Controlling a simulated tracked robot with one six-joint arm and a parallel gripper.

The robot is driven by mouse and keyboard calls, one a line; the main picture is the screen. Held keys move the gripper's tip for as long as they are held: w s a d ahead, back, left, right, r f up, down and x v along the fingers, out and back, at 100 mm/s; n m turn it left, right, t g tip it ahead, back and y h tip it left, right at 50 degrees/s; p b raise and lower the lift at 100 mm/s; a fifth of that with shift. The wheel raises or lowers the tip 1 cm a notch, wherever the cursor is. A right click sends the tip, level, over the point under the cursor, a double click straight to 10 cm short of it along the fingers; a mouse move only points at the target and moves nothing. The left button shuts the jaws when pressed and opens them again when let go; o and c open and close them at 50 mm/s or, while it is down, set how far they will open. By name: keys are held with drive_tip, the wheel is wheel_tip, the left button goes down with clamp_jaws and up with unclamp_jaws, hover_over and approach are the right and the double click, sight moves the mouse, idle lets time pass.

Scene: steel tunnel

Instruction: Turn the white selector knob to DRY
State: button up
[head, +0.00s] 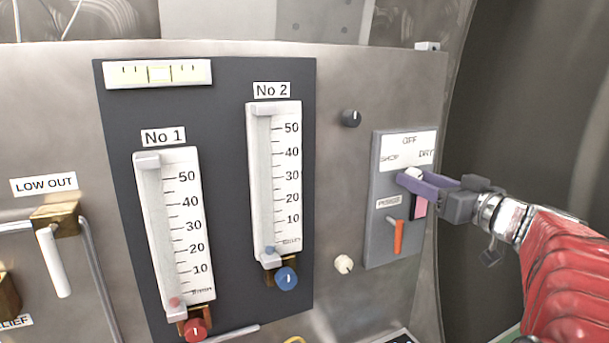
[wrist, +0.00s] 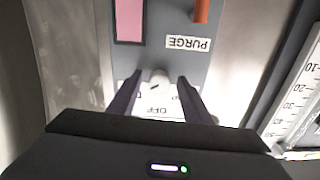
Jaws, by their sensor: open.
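The white selector knob (head: 413,174) sits on a grey panel (head: 382,175) under a white label plate reading OFF at the top and DRY at the right; the left word is hard to read. My gripper (head: 418,183), with purple fingers, reaches in from the right at the knob and partly hides it. In the wrist view, which is upside down, the knob (wrist: 160,78) lies between the two open fingertips (wrist: 157,82), with a gap showing on each side. Which mark the knob points to I cannot tell.
Below the knob are an orange lever (head: 398,237) by a PURGE label and a pink rectangle (head: 420,207). A black knob (head: 351,118) and a cream knob (head: 344,264) sit to the left. Gauges No 1 (head: 175,230) and No 2 (head: 275,180) stand farther left. A curved wall (head: 530,110) is at right.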

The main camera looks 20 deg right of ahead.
drive_tip(key=shift+w, duration=0.15)
drive_tip(key=shift+c, duration=0.3)
drive_tip(key=c, duration=1)
drive_tip(key=shift+m, duration=0.4)
drive_tip(key=m, duration=1.1)
drive_tip(key=shift+m, duration=0.3)
drive_tip(key=o, duration=1.1)
drive_tip(key=shift+c, duration=0.2)
